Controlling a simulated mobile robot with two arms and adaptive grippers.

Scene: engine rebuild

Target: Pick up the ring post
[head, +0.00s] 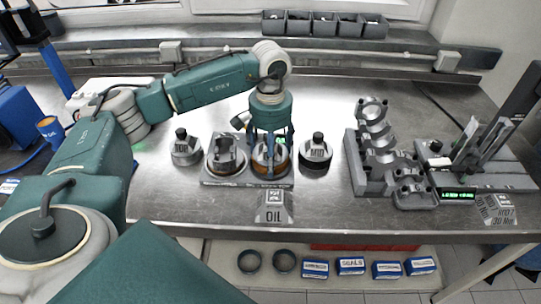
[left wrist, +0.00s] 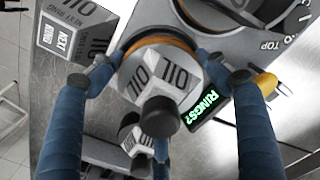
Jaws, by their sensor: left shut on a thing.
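The ring post marked OIL (left wrist: 150,75) is a grey faceted block with a black knob, seen close up in the left wrist view. An amber band (left wrist: 187,42) shows around its edge. My left gripper (left wrist: 160,78) has its blue fingers shut on the post from its sides. In the head view my left gripper (head: 270,142) points straight down over the right seat of the grey fixture (head: 236,183), and its fingers hide most of the post. Similar posts marked TOP (head: 186,150) and MID (head: 317,152) stand on either side. My right gripper is not in view.
A piston-like part (head: 226,158) sits in the fixture's left seat, close beside my fingers. An OIL sign (head: 274,207) stands in front. A grey stepped engine block (head: 375,150) stands to the right. A lit RINGS? display (left wrist: 208,104) is beside the post.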

